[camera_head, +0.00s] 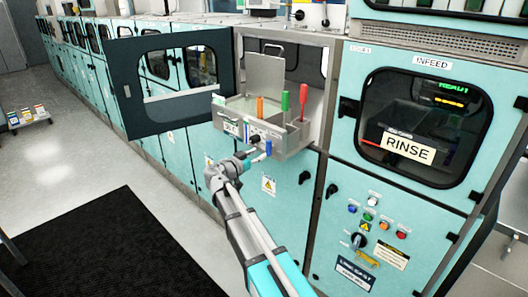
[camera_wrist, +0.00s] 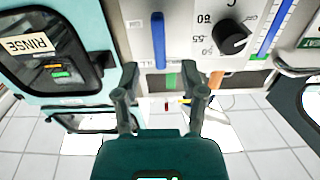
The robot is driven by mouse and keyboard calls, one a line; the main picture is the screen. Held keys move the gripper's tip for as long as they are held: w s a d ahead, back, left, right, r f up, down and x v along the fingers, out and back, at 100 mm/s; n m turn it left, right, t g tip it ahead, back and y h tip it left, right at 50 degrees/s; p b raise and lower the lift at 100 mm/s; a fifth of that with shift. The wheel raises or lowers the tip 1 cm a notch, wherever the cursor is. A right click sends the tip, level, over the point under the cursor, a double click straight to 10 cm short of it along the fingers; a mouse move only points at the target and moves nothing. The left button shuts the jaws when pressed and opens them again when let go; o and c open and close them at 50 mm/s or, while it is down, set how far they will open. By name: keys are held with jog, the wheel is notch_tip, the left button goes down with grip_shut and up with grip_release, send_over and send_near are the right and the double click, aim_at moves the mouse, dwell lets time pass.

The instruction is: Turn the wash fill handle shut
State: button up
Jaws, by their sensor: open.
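No readable label marks the wash fill handle. An orange handle (camera_head: 260,106), a green handle (camera_head: 285,101) and a red handle (camera_head: 304,102) stand upright at a grey tray (camera_head: 290,140) in the open bay. A small blue handle (camera_head: 268,147) is on the tray's front, near my gripper (camera_head: 256,156). The wrist view, upside down, shows a vertical blue bar (camera_wrist: 158,40) just beyond my open fingers (camera_wrist: 162,88), with the green (camera_wrist: 171,80) and orange (camera_wrist: 215,79) handles past the panel edge. Nothing is between the fingers; contact with the panel cannot be told.
A black dial (camera_wrist: 232,37) with numbers sits beside the blue bar. A dark-framed door (camera_head: 128,88) stands open left of the bay. The RINSE cabinet (camera_head: 350,150) with its control buttons is at right. Floor and a black mat (camera_head: 110,245) lie clear at lower left.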

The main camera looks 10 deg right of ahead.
jog(key=v, duration=0.6)
dwell(0.3)
jog(key=s+d+f+n+g+y, duration=0.45)
jog(key=s+d+f+g, duration=0.25)
jog(key=s+d+f, duration=0.4)
jog(key=s+a+f+n+g+y, duration=0.1)
jog(key=s+f+n+y, duration=0.2)
jog(key=s+y, duration=0.2)
jog(key=s+a+f+n+g+y, duration=0.1)
jog(key=s+f+n+g+y, duration=0.1)
jog(key=s, duration=0.7)
notch_tip(320, 180, down, 3)
jog(key=n+y, duration=0.1)
jog(key=y, duration=0.2)
jog(key=shift+a+r+g, duration=0.2)
jog(key=shift+g, duration=0.1)
